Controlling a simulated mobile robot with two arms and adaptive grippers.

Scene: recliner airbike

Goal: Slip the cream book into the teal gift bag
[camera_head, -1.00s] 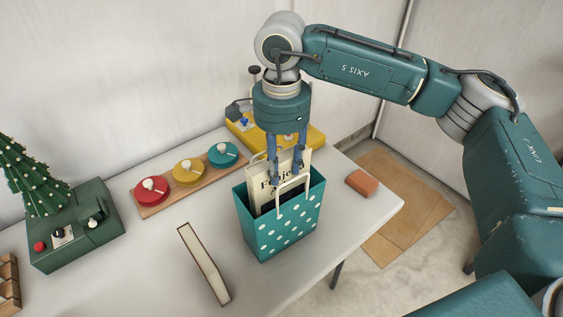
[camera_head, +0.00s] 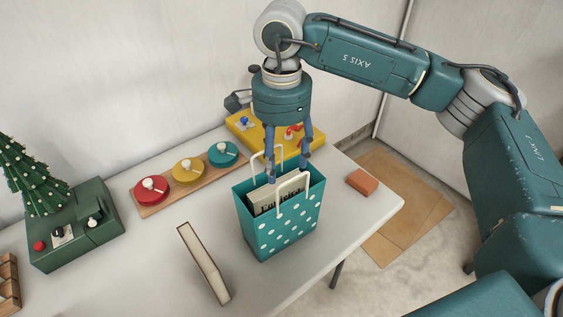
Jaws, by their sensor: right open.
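The teal gift bag (camera_head: 280,232) with white dots and white handles stands upright on the table. The cream book (camera_head: 268,199) is inside the bag, with only its upper part and dark title lettering showing near the rim. The rest of it is hidden by the bag. My right gripper (camera_head: 288,172) is open just above the bag's mouth, its fingers spread and pointing down, with nothing between them. My left gripper is not in view.
Another book (camera_head: 204,264) stands on the table left of the bag. Behind are a yellow box (camera_head: 250,136) and a wooden board (camera_head: 159,207) with red, yellow and teal discs. An orange block (camera_head: 361,183) lies near the right edge. A green box (camera_head: 80,240) and small tree (camera_head: 32,180) stand at left.

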